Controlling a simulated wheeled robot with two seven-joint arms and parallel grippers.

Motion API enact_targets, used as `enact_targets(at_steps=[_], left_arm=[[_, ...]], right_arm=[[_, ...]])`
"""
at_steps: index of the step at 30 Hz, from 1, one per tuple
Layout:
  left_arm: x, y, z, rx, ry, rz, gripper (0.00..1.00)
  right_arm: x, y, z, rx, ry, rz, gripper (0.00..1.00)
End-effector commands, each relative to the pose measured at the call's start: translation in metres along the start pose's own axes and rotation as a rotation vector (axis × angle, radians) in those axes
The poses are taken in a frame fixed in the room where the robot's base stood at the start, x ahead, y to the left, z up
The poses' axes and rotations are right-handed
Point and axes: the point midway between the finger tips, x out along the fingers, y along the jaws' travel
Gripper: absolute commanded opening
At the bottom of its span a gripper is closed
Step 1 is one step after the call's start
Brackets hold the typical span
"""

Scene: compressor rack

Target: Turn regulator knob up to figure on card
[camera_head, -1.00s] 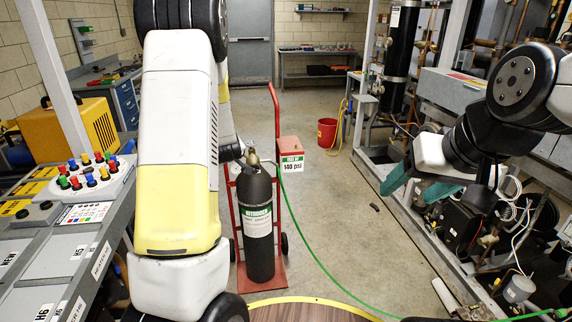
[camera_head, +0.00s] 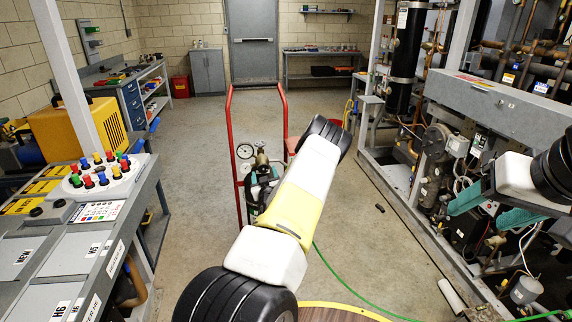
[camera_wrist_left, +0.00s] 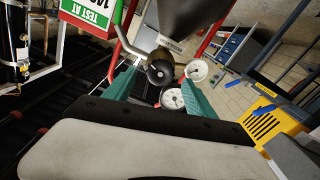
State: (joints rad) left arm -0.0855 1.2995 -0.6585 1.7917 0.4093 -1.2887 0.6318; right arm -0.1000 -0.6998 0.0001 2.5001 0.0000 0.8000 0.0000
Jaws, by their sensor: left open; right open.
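The regulator (camera_head: 262,160) sits on top of the gas cylinder at the red hand cart, with a white-faced gauge (camera_head: 245,151) beside it. In the left wrist view, a dark round knob (camera_wrist_left: 160,72) and two gauge dials, one lower (camera_wrist_left: 173,99) and one upper right (camera_wrist_left: 197,70), show. My left gripper (camera_wrist_left: 163,78) is open, its teal fingers either side of the knob area; contact cannot be told. The card (camera_wrist_left: 88,14) shows "TEST AT" and part of "140", upside down; my left arm hides it in the head view. My right gripper (camera_head: 478,214) is open and empty.
The red cart handle (camera_head: 232,140) rises around the regulator. A green hose (camera_head: 345,275) runs along the floor. The compressor rack (camera_head: 490,105) stands right, close to my right gripper. A bench with coloured knobs (camera_head: 98,175) stands left. The floor behind the cart is clear.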

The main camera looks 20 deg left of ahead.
Motion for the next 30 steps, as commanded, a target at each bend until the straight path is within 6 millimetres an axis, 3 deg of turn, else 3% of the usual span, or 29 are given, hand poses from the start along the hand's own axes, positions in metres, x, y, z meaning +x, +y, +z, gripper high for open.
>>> enact_targets(at_steps=[3,9,19,28,30], left_arm=[[0.021,0.000,0.000,0.000,0.001,0.001,0.65],[0.042,0.000,0.000,0.000,-0.001,0.000,0.65],[0.047,0.000,0.000,0.000,-0.002,-0.001,0.65],[0.047,0.000,0.000,0.000,-0.002,-0.001,0.08],[0.047,0.000,0.000,0.000,-0.002,-0.001,0.02]], right_arm=[[0.000,0.000,0.000,0.000,0.000,0.000,0.65],[0.000,0.000,0.000,0.000,0.000,0.000,0.65],[0.000,0.000,0.000,0.000,0.000,0.000,0.65],[0.000,0.000,0.000,0.000,0.000,0.000,0.65],[0.000,0.000,0.000,0.000,0.000,0.000,0.65]])
